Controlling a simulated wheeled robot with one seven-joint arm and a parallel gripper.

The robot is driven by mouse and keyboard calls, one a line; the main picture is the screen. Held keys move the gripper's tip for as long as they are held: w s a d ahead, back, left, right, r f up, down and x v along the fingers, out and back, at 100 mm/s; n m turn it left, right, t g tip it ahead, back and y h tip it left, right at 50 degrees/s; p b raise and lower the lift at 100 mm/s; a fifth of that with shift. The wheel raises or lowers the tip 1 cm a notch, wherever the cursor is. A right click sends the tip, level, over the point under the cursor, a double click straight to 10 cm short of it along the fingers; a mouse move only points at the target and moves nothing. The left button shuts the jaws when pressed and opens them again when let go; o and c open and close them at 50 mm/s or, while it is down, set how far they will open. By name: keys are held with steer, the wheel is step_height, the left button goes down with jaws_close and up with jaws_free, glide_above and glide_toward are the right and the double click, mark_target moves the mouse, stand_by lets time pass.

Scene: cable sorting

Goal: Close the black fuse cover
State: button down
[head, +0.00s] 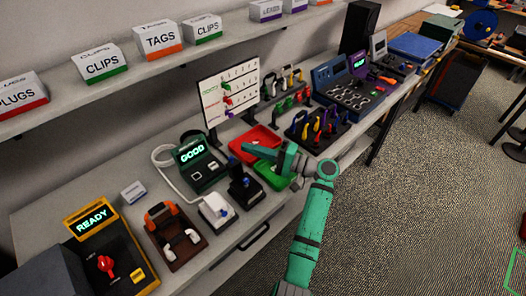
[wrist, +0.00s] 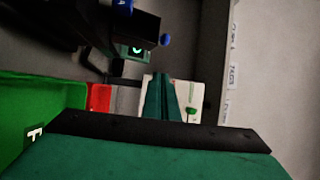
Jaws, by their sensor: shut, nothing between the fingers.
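A small black fixture (head: 245,190) with an upright black part stands on the bench in the head view. I take it for the fuse holder with its cover raised, but the cover's hinge and exact angle are too small to tell. In the wrist view, dark shapes with blue knobs (wrist: 165,40) fill the upper left; I cannot tell which part is the cover. My gripper (head: 246,149) is green, above the red and green trays, behind and right of the black fixture and apart from it. Its two fingers (wrist: 160,97) are together in the wrist view, with nothing between them.
A green tray (head: 279,182) and a red tray (head: 249,157) lie below my arm. A white fixture (head: 217,211) and a tester reading GOOD (head: 200,165) stand to the left. A white board (head: 229,92) stands behind. A tool rack (head: 318,132) is to the right.

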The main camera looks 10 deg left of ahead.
steer(key=shift+s+a, duration=1.45)
steer(key=shift+s, duration=0.15)
steer(key=shift+a, duration=0.1)
